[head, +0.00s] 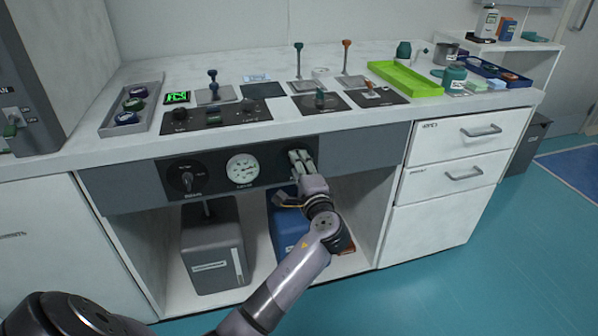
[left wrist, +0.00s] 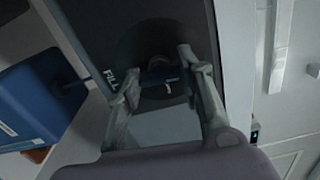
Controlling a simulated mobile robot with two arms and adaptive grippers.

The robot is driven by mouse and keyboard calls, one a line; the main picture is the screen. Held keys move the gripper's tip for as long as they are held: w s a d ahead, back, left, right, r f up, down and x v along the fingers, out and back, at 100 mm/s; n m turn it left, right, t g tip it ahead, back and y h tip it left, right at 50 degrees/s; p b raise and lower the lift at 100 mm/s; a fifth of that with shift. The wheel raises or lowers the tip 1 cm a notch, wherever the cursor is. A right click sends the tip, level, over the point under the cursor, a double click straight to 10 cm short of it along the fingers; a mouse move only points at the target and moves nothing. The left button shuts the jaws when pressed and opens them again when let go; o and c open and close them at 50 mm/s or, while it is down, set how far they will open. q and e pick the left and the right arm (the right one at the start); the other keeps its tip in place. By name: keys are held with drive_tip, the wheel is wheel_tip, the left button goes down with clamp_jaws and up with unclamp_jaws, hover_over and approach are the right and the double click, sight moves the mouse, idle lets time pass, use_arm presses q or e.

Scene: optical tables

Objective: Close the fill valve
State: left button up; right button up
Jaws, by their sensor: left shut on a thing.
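The fill valve (left wrist: 160,76) is a dark knob on a dark round plate, with the word FILL beside it in the left wrist view. My left gripper (left wrist: 157,75) has its two fingers on either side of the knob and is shut on it. In the head view my left gripper (head: 298,160) reaches the right end of the dark front panel (head: 215,171) and hides the valve. The knob's exact turn is hard to read. My right gripper is in neither view.
A pressure gauge (head: 243,169) and another knob (head: 187,180) sit left on the same panel. Below are a grey container (head: 212,250) and a blue container (head: 287,228). Drawers (head: 455,175) stand to the right. The benchtop above holds levers, switches and trays.

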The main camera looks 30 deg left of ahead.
use_arm(q)
drive_tip(key=shift+f+n, duration=0.15)
drive_tip(key=shift+n, duration=0.35)
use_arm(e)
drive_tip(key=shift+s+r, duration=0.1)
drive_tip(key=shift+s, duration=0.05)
use_arm(q)
drive_tip(key=o, duration=1.2)
drive_tip(key=shift+c, duration=0.2)
drive_tip(key=shift+d, duration=0.1)
drive_tip(key=v, duration=1.2)
